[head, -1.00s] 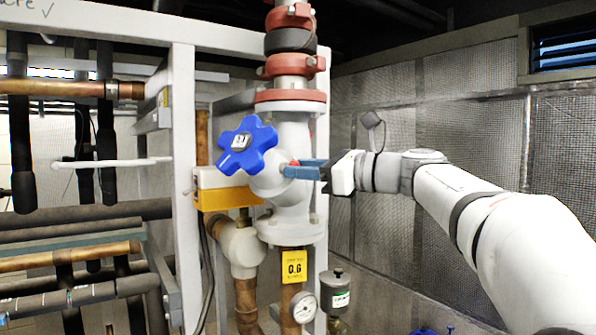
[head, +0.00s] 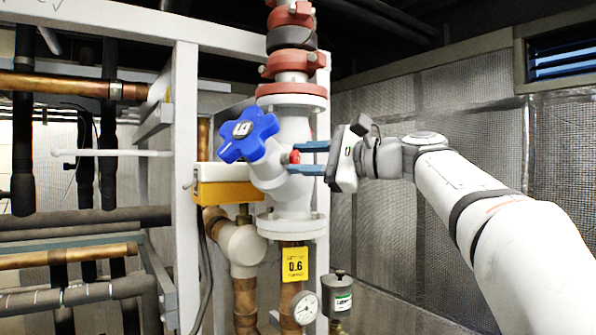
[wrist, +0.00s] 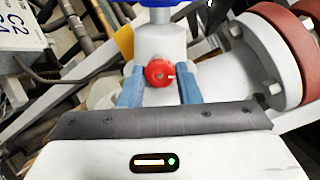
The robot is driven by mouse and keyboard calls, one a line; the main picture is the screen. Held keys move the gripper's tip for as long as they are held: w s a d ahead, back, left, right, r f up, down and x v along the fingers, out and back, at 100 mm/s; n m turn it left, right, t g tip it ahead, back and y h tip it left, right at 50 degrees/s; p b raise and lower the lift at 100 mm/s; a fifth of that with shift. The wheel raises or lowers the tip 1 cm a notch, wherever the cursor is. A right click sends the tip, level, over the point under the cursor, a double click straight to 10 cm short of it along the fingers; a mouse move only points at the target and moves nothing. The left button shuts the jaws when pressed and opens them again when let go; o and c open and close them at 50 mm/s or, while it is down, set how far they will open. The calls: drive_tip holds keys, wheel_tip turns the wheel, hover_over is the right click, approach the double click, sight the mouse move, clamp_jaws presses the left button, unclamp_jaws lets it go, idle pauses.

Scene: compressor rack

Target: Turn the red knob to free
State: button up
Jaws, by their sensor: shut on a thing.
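The red knob (head: 294,157) is small and round and sits on the side of the white valve body (head: 292,190). In the wrist view the knob (wrist: 159,73) shows a short white mark towards its right side. My gripper (head: 308,158) comes from the right, with one blue finger above the knob and one below it in the head view. In the wrist view the fingers of my gripper (wrist: 160,82) stand left and right of the knob, shut on it. The finger contact itself is hard to see.
A blue star handwheel (head: 248,135) sits on the valve just left of the knob. Red pipe couplings (head: 291,95) are above, and a gauge (head: 305,307) and a grey-topped canister (head: 339,297) are below. The white frame post (head: 185,190) stands left. The right side is open up to the wall.

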drive_tip(key=shift+f+n+b, duration=0.2)
drive_tip(key=shift+n+b, duration=0.65)
drive_tip(key=shift+n, duration=0.7)
drive_tip(key=shift+f+n+b, duration=0.2)
drive_tip(key=shift+n+b, duration=0.6)
drive_tip(key=shift+n, duration=0.75)
drive_tip(key=o, duration=1)
drive_tip(key=shift+s+r, duration=0.1)
drive_tip(key=shift+r, duration=0.15)
drive_tip(key=shift+c, duration=0.2)
drive_tip(key=shift+d, duration=0.1)
drive_tip(key=b+v, duration=0.1)
drive_tip(key=v, duration=0.7)
